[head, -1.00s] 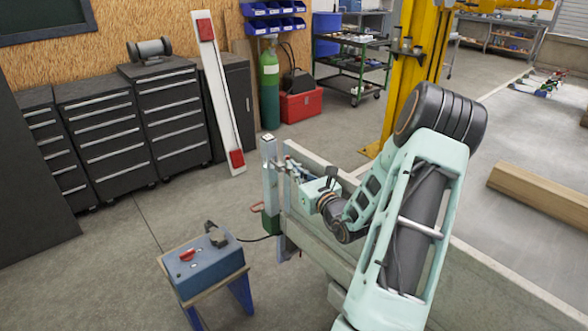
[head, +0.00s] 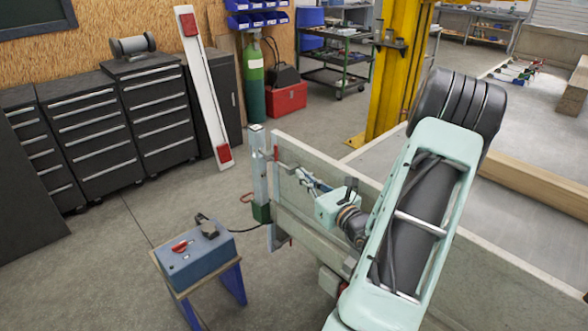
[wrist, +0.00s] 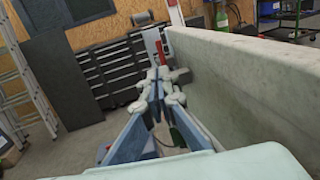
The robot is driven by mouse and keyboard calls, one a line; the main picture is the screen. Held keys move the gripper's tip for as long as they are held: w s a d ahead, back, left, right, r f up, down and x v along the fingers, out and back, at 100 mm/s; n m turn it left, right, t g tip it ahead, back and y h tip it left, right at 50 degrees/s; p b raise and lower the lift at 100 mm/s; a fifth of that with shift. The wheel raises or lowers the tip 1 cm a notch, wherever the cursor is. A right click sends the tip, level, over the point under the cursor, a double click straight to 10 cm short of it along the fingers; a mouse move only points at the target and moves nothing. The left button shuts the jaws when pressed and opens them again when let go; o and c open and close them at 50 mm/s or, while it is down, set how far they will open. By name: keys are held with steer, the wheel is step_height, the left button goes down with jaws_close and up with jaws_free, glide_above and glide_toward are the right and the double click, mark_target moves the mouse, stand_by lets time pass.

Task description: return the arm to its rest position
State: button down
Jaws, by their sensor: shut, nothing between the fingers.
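My gripper (head: 308,181) is beside the grey trailer side panel in the head view, near the upright post at its corner. In the wrist view my gripper (wrist: 162,82) has its fingertips together, with nothing between them. The pale panel (wrist: 245,90) runs close along the right side of the fingers there. My arm is bent, and its large upper link hides part of the panel in the head view. Whether the gripper touches the panel I cannot tell.
A blue box with a red switch (head: 195,256) sits on a small stool left of the trailer post (head: 259,170). Dark drawer cabinets (head: 95,125) line the back wall. A wooden beam (head: 535,187) lies on the trailer bed.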

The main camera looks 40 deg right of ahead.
steer(key=shift+s, duration=0.75)
